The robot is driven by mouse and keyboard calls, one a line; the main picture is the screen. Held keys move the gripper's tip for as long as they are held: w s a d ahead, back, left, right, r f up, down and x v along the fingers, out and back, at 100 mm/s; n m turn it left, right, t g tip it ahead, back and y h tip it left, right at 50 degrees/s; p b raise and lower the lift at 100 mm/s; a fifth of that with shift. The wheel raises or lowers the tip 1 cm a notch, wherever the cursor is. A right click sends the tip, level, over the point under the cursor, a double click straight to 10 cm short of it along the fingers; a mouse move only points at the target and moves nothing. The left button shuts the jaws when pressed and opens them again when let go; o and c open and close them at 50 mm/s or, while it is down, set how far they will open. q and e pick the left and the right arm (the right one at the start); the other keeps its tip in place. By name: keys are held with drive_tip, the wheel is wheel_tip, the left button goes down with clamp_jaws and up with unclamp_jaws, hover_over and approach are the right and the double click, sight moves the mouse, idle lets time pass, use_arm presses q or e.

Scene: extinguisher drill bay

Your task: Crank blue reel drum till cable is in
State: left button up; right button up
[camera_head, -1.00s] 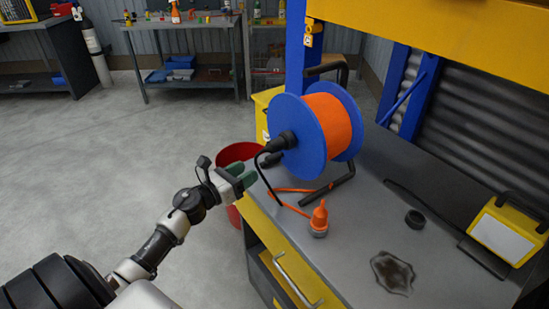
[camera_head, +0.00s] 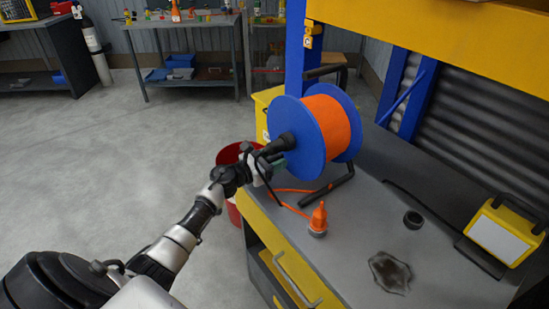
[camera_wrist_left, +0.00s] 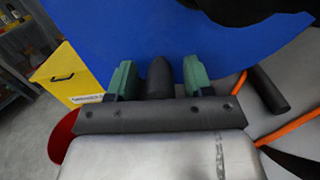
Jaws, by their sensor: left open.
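The blue reel drum (camera_head: 300,140) stands on the grey bench, wound with orange cable (camera_head: 328,122). A black crank hub (camera_head: 284,143) sticks out of its near-left face. My left gripper (camera_head: 272,168) is at that face, just below the hub. In the left wrist view, the open green fingers (camera_wrist_left: 158,80) stand on either side of a dark crank knob (camera_wrist_left: 159,76), with the blue flange (camera_wrist_left: 190,40) beyond. Whether the fingers touch the knob I cannot tell. A loose orange cable end lies on the bench near an orange plug (camera_head: 318,218). My right gripper is not in view.
A red bucket (camera_head: 233,154) and a yellow bin (camera_head: 262,105) stand beside the bench.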

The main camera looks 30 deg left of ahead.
use_arm(q)
clamp_jaws()
idle(0.3)
